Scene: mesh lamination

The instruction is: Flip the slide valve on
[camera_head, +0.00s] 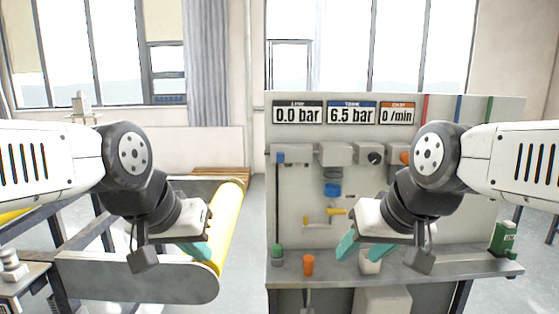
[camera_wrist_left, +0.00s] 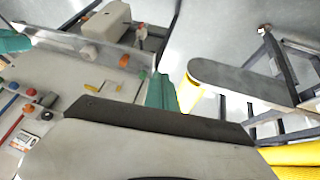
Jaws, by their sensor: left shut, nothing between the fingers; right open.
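The grey valve panel (camera_head: 300,218) stands on the right in the head view. I cannot tell which of its fittings is the slide valve. A small yellow handle (camera_head: 336,211) sits on a thin pipe low on the panel and also shows in the left wrist view (camera_wrist_left: 93,88). Above it is a blue fitting (camera_head: 332,189). My left gripper (camera_head: 197,249) is shut and empty, left of the panel beside the yellow roller. Its teal fingers show in the left wrist view (camera_wrist_left: 160,92). My right gripper (camera_head: 362,249) is open and empty in front of the panel's lower part.
Displays (camera_head: 324,113) read 0.0 bar, 6.5 bar and 0 /min. An orange cup (camera_head: 308,265), a green-topped piece (camera_head: 277,251) and a white cup (camera_head: 370,265) stand on the shelf (camera_head: 425,268). A conveyor (camera_head: 130,277) with a yellow roller (camera_head: 231,215) is left.

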